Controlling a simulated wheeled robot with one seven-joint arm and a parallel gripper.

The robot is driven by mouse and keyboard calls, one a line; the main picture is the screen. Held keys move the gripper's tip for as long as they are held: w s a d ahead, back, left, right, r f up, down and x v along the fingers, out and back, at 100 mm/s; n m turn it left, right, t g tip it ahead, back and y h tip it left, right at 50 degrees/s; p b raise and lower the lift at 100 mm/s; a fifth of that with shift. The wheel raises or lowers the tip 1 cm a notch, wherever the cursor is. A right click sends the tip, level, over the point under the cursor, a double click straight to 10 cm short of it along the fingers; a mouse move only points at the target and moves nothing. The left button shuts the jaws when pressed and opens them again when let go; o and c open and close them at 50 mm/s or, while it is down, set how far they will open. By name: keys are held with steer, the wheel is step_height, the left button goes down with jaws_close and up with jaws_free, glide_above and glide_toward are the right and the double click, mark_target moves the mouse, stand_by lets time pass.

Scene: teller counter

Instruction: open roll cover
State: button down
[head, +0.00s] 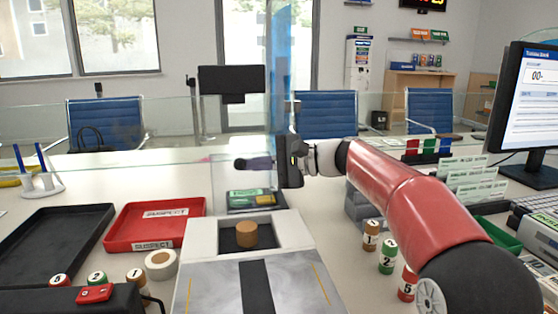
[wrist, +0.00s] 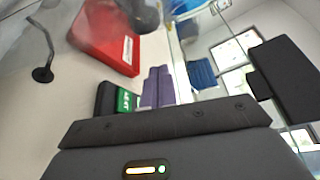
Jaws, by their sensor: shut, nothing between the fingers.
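The grey panel with a dark middle stripe and yellow side lines, which looks like the roll cover (head: 213,290), lies in a white frame (head: 203,236) at the front centre of the counter. A round brown block or knob (head: 246,234) stands in the dark recess beyond the panel's far edge; I cannot tell whether it is attached to the cover. My gripper (head: 245,163) is raised beyond and above the recess, pointing left, apart from the panel. In the wrist view its purple fingers (wrist: 156,87) are together, with nothing between them. The cover cannot be made out there.
A dark tray with a green packet (head: 250,196) sits behind the frame. A red tray (head: 151,224) and black tray (head: 55,243) are left. Numbered rolls (head: 387,257) stand at right, near my arm. A glass screen (head: 210,172) runs behind; a monitor (head: 527,98) is far right.

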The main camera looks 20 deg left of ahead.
mark_target(256, 155)
steer(key=shift+s+d+r, duration=0.3)
steer(key=shift+s, duration=0.25)
steer(key=shift+s+d+r, duration=0.25)
steer(key=shift+s, duration=0.35)
steer(key=shift+s+d+r, duration=0.3)
steer(key=shift+s, duration=0.25)
steer(key=n+b, duration=0.1)
steer(key=b, duration=0.2)
steer(key=shift+s+d+y, duration=0.25)
steer(key=shift+y, duration=0.05)
steer(key=shift+s+d+r+n+b, duration=0.15)
steer(key=shift+s+r+n+b, duration=0.2)
steer(key=shift+b, duration=0.45)
steer(key=shift+s+d+r+n+y+b, duration=0.2)
steer(key=shift+s+r+n+y+b, duration=0.25)
steer(key=shift+n+b, duration=0.5)
steer(key=shift+s+d+r+y+b, duration=0.1)
steer(key=shift+s+r+y+b, duration=0.15)
steer(key=shift+r+b, duration=0.3)
steer(key=shift+w, duration=0.1)
